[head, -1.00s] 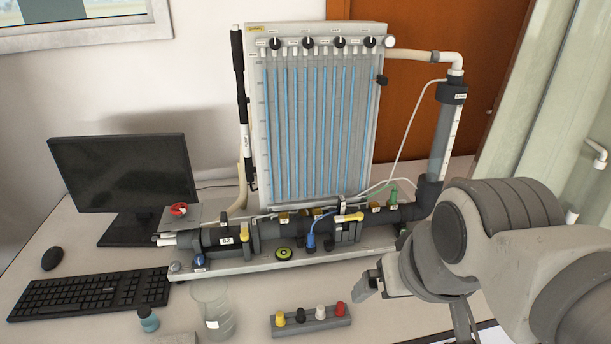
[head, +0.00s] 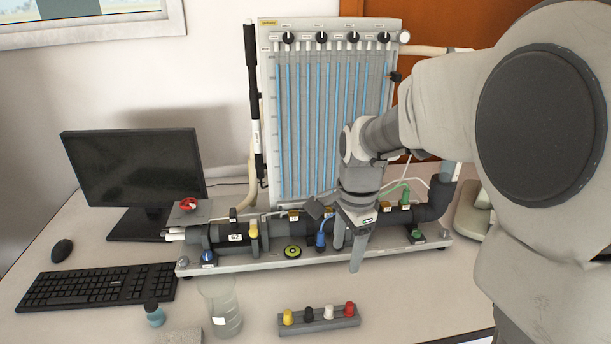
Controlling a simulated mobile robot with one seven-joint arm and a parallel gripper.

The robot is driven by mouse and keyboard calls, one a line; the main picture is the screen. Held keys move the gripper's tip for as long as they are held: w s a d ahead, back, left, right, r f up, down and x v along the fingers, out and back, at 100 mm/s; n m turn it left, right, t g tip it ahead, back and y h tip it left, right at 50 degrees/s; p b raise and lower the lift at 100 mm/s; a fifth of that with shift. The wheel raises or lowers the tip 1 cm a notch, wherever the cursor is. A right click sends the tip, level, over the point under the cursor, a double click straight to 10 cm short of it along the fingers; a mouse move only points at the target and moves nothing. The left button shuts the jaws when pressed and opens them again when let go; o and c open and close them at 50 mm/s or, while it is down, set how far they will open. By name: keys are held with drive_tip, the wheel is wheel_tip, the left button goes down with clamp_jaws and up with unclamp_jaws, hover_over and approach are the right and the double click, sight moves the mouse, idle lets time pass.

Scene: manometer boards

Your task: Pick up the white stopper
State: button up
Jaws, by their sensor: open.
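The white stopper (head: 328,312) stands upright in a grey rack (head: 346,323) at the front of the desk, in the head view. It is between a black stopper (head: 308,313) and a red stopper (head: 350,309). A yellow stopper (head: 288,317) stands at the rack's left end. My gripper (head: 347,257) is open and empty, with its fingers pointing down. In the picture it is above and slightly right of the white stopper, in front of the pipe assembly, and apart from the rack.
The manometer board (head: 330,120) and its pipe rig (head: 275,235) stand behind the rack. A beaker (head: 222,310) and a small blue-green bottle (head: 154,314) are to the left, with a keyboard (head: 95,288) and monitor (head: 133,170) beyond. The desk right of the rack looks clear.

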wheel_tip(320, 180, down, 5)
drive_tip(key=w+a+m+g, duration=0.1)
drive_tip(key=w+m, duration=0.2)
hover_over(329, 306)
drive_tip(key=d, duration=0.1)
wheel_tip(329, 306, down, 12)
drive_tip(key=shift+r, duration=0.1)
drive_tip(key=shift+a+f+p, duration=0.25)
drive_tip(key=shift+f, duration=1.1)
drive_tip(key=shift+a+f+p, duration=0.2)
drive_tip(key=shift+f, duration=1.1)
clamp_jaws()
